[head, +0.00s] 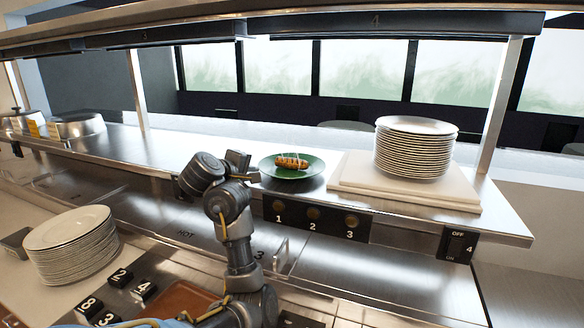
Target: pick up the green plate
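The green plate (277,172) lies on the steel shelf near the middle of the head view. A browned, grilled-looking piece of food (291,161) with pale streaks rests on it. My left arm reaches up from the lower left. Its gripper (241,166) is just left of the plate, close to its left rim. I cannot tell whether it touches the rim, and the fingers are too small and dark to tell open from shut. My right gripper is not in view.
A stack of white plates (414,150) stands on a pale board (350,176) right of the green plate. Another plate stack (70,245) is at lower left. Metal lids (77,126) sit at far left. An overhead rack (390,24) spans above, with a post (501,100) at right.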

